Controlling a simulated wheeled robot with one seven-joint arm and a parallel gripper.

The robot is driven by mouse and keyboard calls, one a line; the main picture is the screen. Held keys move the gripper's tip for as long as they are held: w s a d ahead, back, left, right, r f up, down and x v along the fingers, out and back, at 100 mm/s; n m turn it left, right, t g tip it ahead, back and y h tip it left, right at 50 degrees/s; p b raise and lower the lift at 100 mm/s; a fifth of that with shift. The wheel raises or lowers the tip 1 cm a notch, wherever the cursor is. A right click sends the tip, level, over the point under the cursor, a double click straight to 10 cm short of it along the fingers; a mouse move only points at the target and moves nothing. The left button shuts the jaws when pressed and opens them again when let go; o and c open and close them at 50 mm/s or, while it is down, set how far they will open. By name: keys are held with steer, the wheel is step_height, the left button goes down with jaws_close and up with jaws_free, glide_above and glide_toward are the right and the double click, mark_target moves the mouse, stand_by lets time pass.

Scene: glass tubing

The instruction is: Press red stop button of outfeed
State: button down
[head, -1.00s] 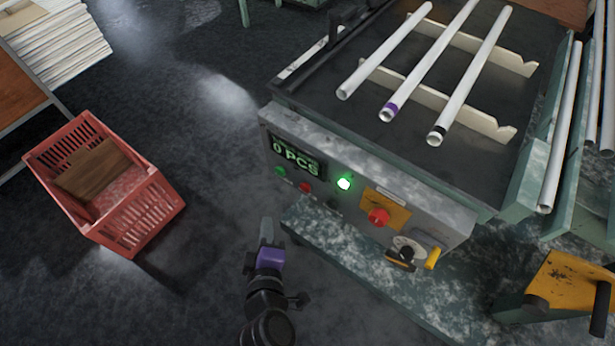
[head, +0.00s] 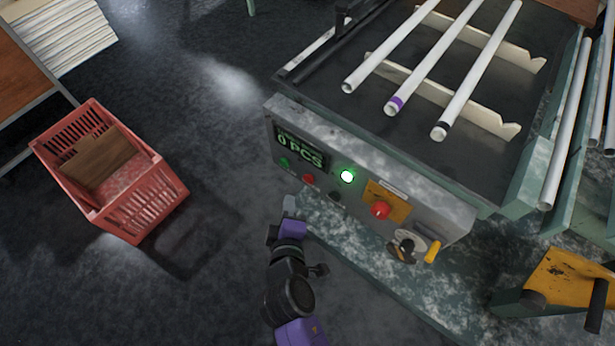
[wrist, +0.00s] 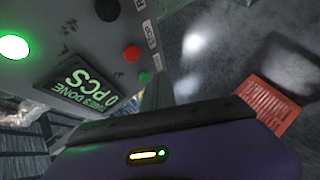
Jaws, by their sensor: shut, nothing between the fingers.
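The control panel (head: 455,215) is on the front of the grey machine. A small red button (head: 309,179) sits between a green button (head: 285,162) and a black button (head: 335,196), below the display (head: 300,148) reading 0 PCS. A larger red mushroom button (head: 380,209) sits on a yellow plate farther right. My gripper (head: 289,204) is shut and empty, just below and left of the small red button, apart from the panel. Its fingers (wrist: 157,92) point toward the panel's green-button end.
White tubes (head: 430,60) lie on the machine's top. A red crate (head: 140,210) stands on the floor at left. Open floor lies between crate and machine.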

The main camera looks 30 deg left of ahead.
steer(key=shift+w+d+p, duration=0.15)
steer(key=shift+w+p, duration=0.4)
steer(key=shift+w, duration=1.5)
steer(key=shift+w, duration=0.15)
stand_by(0.4)
steer(key=shift+w, duration=0.25)
steer(key=shift+w+p, duration=0.4)
steer(key=shift+w, duration=0.1)
stand_by(1.0)
steer(key=shift+s, duration=0.9)
steer(key=s+b, duration=0.1)
steer(key=s, duration=0.4)
steer(key=shift+a+b, duration=0.2)
steer(key=shift+b, duration=0.1)
